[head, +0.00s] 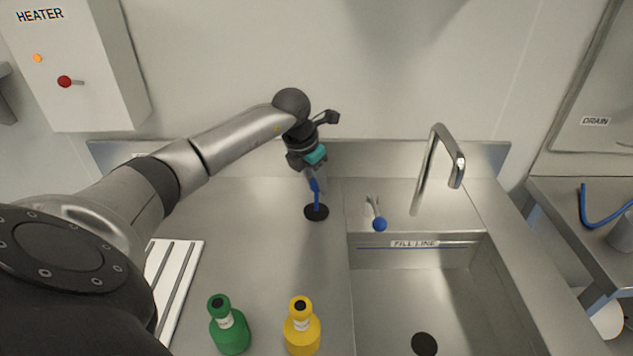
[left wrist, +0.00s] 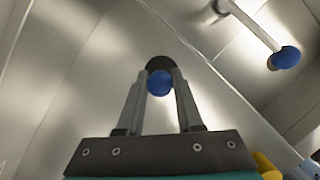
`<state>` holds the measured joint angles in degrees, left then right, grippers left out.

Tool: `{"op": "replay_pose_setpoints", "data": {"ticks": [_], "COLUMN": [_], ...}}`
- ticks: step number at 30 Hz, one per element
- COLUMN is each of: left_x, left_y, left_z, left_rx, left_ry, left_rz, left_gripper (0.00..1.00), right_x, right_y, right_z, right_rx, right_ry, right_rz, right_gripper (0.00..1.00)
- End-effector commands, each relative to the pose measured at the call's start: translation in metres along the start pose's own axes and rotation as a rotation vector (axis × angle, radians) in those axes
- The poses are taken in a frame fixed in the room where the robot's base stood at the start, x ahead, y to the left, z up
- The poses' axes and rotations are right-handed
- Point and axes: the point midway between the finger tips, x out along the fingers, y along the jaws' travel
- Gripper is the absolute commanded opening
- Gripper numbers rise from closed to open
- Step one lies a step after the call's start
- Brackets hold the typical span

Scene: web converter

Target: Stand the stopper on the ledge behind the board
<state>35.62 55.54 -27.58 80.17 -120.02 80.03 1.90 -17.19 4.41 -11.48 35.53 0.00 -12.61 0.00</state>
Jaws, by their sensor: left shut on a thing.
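The stopper (head: 316,211) is a black disc with an upright blue stem. It is at the steel counter left of the sink, disc downward; I cannot tell whether the disc touches the counter. My left gripper (head: 315,184) reaches down over it and is shut on the top of the stem. In the left wrist view the stopper's blue top (left wrist: 159,83) sits between the two fingers (left wrist: 160,92), with the black disc beyond it. The white grooved board (head: 188,254) lies at the left, partly hidden by my left arm. My right gripper is out of view.
A green bottle (head: 230,330) and a yellow bottle (head: 302,332) stand at the front of the counter. The sink (head: 415,290), a tap (head: 431,170) and a blue-knobbed lever (head: 379,224) are to the right. The raised back edge (head: 230,160) runs along the wall. Counter between board and stopper is clear.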

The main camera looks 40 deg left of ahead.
Motion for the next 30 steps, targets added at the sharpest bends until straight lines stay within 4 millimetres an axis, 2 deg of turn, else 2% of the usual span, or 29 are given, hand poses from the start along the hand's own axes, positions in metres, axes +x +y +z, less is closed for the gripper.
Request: {"op": "replay_pose_setpoints", "data": {"ticks": [9,10,18,26,30], "left_x": [0.002,0.003,0.002,0.001,-0.012], "left_y": [0.0,0.0,0.0,0.0,0.001], "left_z": [0.0,0.0,0.0,0.0,0.002], "left_rx": [0.0,0.0,0.0,0.0,0.0], "left_ry": [-0.002,-0.002,-0.002,-0.002,-0.005], "left_rz": [0.001,0.001,0.0,0.0,0.002], "left_gripper": [0.0,0.37,0.65,0.65,0.65], "right_x": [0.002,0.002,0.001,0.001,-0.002], "right_y": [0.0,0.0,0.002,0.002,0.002], "right_z": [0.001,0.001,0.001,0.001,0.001], "right_rx": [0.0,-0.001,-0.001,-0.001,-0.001], "right_ry": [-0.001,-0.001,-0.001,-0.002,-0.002], "right_rz": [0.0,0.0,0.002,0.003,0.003], "right_gripper": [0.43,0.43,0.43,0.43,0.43]}}
